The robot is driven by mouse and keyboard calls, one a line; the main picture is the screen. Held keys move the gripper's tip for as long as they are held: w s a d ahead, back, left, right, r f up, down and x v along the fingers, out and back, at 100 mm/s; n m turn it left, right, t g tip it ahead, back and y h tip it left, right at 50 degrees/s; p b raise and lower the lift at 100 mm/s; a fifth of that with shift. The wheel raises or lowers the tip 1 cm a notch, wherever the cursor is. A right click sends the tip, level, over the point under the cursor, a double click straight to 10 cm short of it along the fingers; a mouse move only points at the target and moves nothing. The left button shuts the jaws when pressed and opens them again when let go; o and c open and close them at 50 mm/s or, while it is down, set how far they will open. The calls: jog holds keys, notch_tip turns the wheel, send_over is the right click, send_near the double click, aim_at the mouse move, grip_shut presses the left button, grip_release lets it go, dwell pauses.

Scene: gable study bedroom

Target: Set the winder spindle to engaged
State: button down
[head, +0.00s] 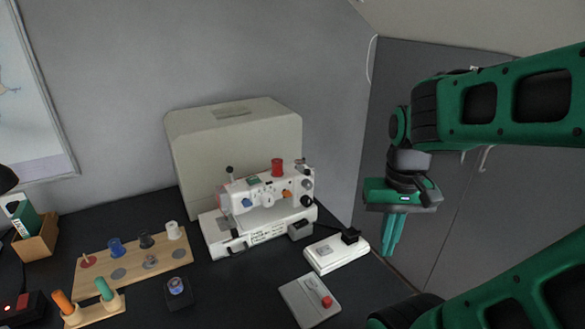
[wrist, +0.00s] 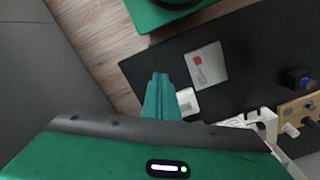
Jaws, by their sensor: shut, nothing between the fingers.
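The white sewing machine (head: 262,208) stands on the dark desk in front of its beige cover. A red spool (head: 277,168) stands on its top. At the top right end is a small part (head: 300,163) that may be the winder spindle; it is too small to tell its setting. Part of the machine shows at the lower right of the wrist view (wrist: 250,128). My gripper (head: 390,250) is shut and empty, pointing down to the right of the machine and apart from it. Its green fingers also show in the wrist view (wrist: 158,80).
A white pedal-like unit (head: 332,256) with a black block and a grey plate (head: 302,303) with a red knob lie right of the machine. A wooden spool board (head: 133,262) lies left. The beige cover (head: 234,140) stands behind. Grey cabinet doors (head: 440,235) are at right.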

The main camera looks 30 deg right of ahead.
jog(key=w+r+n+t+h, duration=0.15)
jog(key=w+r+h, duration=0.25)
jog(key=w, duration=1.1)
jog(key=w+a+r+n+t+h, duration=0.1)
jog(key=w+a+r+n+t, duration=0.1)
jog(key=w+a, duration=0.45)
jog(key=w+a+r+n+t+h, duration=0.1)
jog(key=w+a+r+n, duration=0.15)
jog(key=w, duration=0.65)
jog(key=shift+m, duration=0.5)
jog(key=x, duration=0.9)
jog(key=shift+a+f, duration=0.3)
jog(key=shift+f, duration=0.2)
jog(key=d, duration=0.3)
jog(key=shift+d, duration=0.55)
